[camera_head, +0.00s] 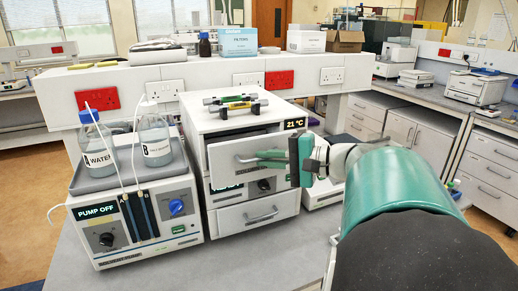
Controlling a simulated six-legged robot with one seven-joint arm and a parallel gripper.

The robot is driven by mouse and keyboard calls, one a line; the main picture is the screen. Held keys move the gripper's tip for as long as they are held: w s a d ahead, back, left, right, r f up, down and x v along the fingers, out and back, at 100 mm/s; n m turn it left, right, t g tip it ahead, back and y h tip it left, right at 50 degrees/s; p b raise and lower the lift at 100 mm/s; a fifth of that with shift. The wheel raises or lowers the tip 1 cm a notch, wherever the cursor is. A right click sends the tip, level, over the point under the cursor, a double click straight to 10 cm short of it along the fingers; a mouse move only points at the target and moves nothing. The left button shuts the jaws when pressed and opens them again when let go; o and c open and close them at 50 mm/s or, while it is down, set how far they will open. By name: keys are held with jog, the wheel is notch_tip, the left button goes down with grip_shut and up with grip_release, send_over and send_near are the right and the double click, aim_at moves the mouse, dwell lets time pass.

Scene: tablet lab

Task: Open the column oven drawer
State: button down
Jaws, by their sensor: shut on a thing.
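The column oven drawer (229,160) is the upper white front in the instrument stack (221,118), beside a "21 °C" display (295,123). Its front stands out from the housing, and a dark gap shows above it, so it is at least partly open. My gripper (270,158) reaches in from the right, its teal fingers at the drawer's front. It is shut on the drawer handle, which the fingers mostly hide. How far the drawer is out is hard to judge from this angle.
A lower drawer (258,213) with its own handle is shut. A pump unit (134,222) with two bottles stands on the left. Columns in a rack (236,104) lie on top of the stack. The bench front (210,265) is clear.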

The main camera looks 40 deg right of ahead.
jog(key=s+a, duration=0.2)
jog(key=s, duration=0.5)
jog(key=c, duration=1.5)
grip_release()
jog(key=shift+d, duration=0.1)
jog(key=v, duration=1.4)
